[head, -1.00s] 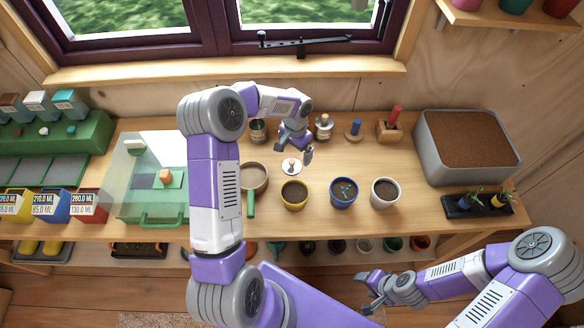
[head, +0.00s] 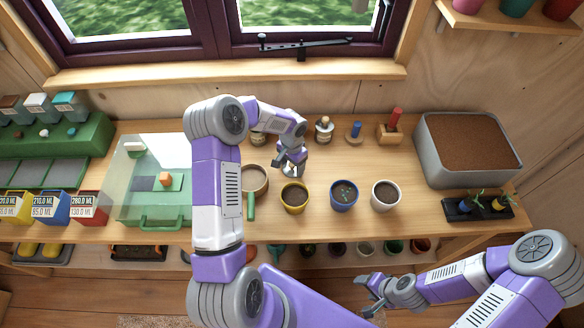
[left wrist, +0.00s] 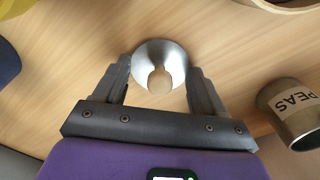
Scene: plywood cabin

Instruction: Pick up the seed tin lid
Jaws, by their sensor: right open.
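The seed tin lid (left wrist: 158,54) is a round silver disc with a pale wooden knob. It lies on the wooden bench between the fingertips of my left gripper in the left wrist view. My left gripper (head: 288,165) is open and points down over the lid, which it mostly hides in the head view. One finger is on each side of the lid and knob; I cannot tell whether they touch. A metal tin labelled PEAS (left wrist: 292,112) stands close by, on the right in the left wrist view. My right gripper (head: 372,293) is open and empty, in front of the bench.
A round sieve with a green handle (head: 251,205) lies left of the lid. A yellow pot (head: 294,207), a blue pot (head: 344,207) and a white pot (head: 386,206) stand in front and to the right. A dibber block (head: 390,137) and a grey soil tub (head: 425,160) stand further right.

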